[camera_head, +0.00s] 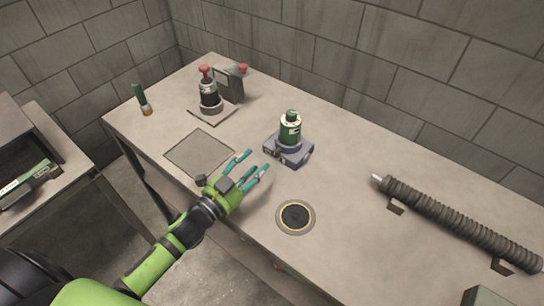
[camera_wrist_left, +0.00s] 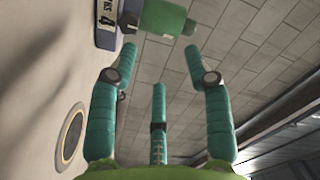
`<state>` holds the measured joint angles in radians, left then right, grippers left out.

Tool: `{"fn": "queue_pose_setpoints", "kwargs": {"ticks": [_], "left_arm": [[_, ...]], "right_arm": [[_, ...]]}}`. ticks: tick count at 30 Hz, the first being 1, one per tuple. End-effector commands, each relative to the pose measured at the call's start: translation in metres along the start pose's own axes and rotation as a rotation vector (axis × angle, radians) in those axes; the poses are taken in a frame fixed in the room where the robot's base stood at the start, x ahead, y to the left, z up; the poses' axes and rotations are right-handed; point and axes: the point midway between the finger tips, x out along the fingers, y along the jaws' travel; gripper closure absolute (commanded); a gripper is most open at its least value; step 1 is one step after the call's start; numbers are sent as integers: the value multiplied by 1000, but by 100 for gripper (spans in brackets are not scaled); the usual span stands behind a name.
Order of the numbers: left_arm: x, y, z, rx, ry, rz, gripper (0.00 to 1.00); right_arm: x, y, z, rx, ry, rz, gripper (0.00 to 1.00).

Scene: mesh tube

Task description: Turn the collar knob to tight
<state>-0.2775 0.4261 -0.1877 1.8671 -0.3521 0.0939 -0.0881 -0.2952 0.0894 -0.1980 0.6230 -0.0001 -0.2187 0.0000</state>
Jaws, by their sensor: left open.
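A green knob-like cylinder (camera_head: 290,131) with a pale band stands upright on a blue-grey block (camera_head: 289,154) near the middle of the bench. I cannot tell for sure that it is the collar knob. My left gripper (camera_head: 255,163) is open and empty, its teal fingers spread over the bench just left of and nearer than the block. In the left wrist view, the green cylinder (camera_wrist_left: 166,18) shows at the top, beyond the open fingertips (camera_wrist_left: 158,58) and apart from them. The blue-grey block (camera_wrist_left: 107,24) is partly cut off there. My right gripper is not in view.
A ribbed dark tube (camera_head: 455,220) rests on brackets at the right. A dark disc with a yellow ring (camera_head: 295,216) lies near the front edge. A red-topped dark bottle (camera_head: 209,92) and a small green-topped item (camera_head: 142,100) stand farther back. A square plate (camera_head: 199,153) is left.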

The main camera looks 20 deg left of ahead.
Motion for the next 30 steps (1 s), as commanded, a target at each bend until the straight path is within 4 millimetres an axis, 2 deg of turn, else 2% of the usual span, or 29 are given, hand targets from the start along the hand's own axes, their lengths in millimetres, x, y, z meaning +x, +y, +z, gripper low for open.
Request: {"fn": "queue_pose_setpoints", "kwargs": {"ticks": [3,6,12,16,21,29,30], "left_arm": [[1,21,21,-3,-4,-1,50],[5,32,32,-1,1,-3,50],[47,28,29,0,2,-3,50],[64,29,29,0,1,-2,50],[74,30,29,-1,1,-1,50],[76,30,30,0,1,0,50],[76,30,30,0,1,0,54]], "right_arm": [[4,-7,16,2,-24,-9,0],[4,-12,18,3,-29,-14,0],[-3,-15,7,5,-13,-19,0],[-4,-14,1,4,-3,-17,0],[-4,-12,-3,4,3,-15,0],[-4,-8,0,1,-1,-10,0],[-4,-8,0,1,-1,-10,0]]}}
